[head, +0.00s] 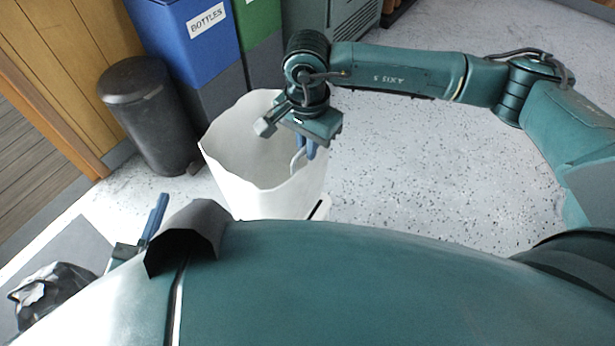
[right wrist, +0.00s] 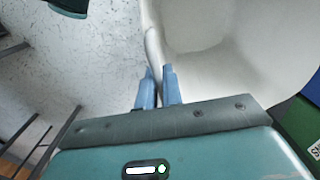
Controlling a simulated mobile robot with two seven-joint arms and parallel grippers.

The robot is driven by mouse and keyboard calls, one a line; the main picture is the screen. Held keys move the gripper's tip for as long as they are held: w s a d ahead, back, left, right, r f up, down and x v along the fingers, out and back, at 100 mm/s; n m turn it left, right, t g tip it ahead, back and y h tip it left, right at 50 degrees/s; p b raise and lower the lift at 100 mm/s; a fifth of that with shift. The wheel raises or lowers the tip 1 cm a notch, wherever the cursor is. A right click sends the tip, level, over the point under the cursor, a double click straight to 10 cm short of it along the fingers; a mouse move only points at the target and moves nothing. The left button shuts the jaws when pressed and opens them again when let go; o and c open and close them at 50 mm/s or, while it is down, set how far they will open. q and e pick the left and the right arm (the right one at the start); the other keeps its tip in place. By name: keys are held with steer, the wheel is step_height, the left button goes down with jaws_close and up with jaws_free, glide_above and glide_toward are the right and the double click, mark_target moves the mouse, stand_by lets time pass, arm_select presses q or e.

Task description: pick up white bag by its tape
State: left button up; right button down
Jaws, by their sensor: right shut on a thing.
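The white bag (head: 230,165) stands open-topped in the middle of the head view; its base is hidden behind my own body. Its tape (head: 298,160) is a pale loop at the right side of the rim. My right gripper (head: 305,150) is at that side and is shut on the tape. In the right wrist view the tape (right wrist: 151,45) runs down between the blue fingers (right wrist: 158,75), and the white bag (right wrist: 230,75) opens to the right. My left gripper (head: 155,215) is low at the left, away from the bag, partly hidden; its opening is unclear.
A dark round bin (head: 150,115) stands left of the bag. A blue bin (head: 195,45) marked BOTTLES and a green bin (head: 258,30) stand close behind it. A black bag (head: 55,290) lies on a grey mat (head: 85,240) at lower left. Speckled floor (head: 430,170) is clear to the right.

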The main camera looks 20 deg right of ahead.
steer(key=shift+r+p, duration=1.25)
steer(key=shift+r, duration=1.4)
step_height(320, 180, up, 9)
steer(key=p, duration=0.4)
steer(key=shift+p, duration=0.4)
